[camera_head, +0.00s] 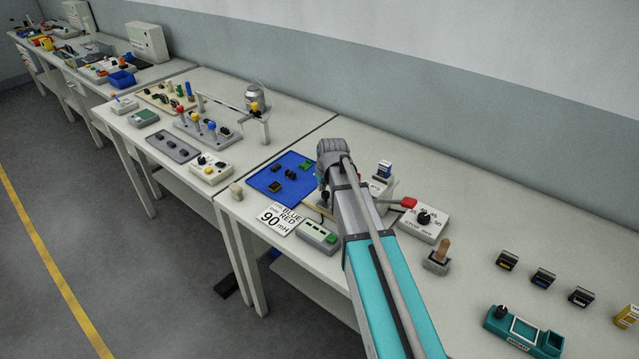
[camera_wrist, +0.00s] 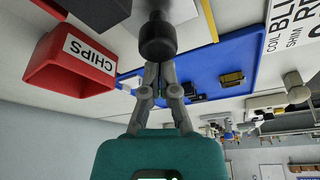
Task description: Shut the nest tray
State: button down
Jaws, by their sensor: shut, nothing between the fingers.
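My gripper (camera_wrist: 158,70) is shut and empty in the wrist view. Its fingertips are at a round black knob (camera_wrist: 157,36); I cannot tell whether they touch it. A pale grey part (camera_wrist: 186,11) shows behind the knob, perhaps the nest tray, but most of it is out of frame. In the head view my arm hides most of this device, and I cannot tell how far the tray stands out.
A red bin marked CHIPS (camera_wrist: 72,62) is close on the left in the wrist view. A blue mat (camera_head: 283,173) with small dark parts lies left of my arm. A white dial box (camera_head: 424,222) and a wooden-handled stamp (camera_head: 439,256) stand right of it.

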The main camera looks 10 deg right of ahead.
aim_at(330, 201)
jog(key=shift+s, duration=0.2)
jog(key=shift+s+d, duration=1.05)
jog(key=shift+s, duration=0.2)
jog(key=shift+w, duration=0.15)
jog(key=shift+w+a, duration=0.1)
jog(key=shift+w, duration=0.4)
jog(key=w, duration=0.3)
jog(key=shift+a+r, duration=0.1)
jog(key=shift+a, duration=0.25)
jog(key=p+v, duration=0.2)
jog(key=v, duration=0.1)
jog(key=shift+s+p, duration=0.15)
jog(key=shift+p, duration=0.2)
jog(key=p+v, duration=0.7)
jog(key=shift+s, duration=0.1)
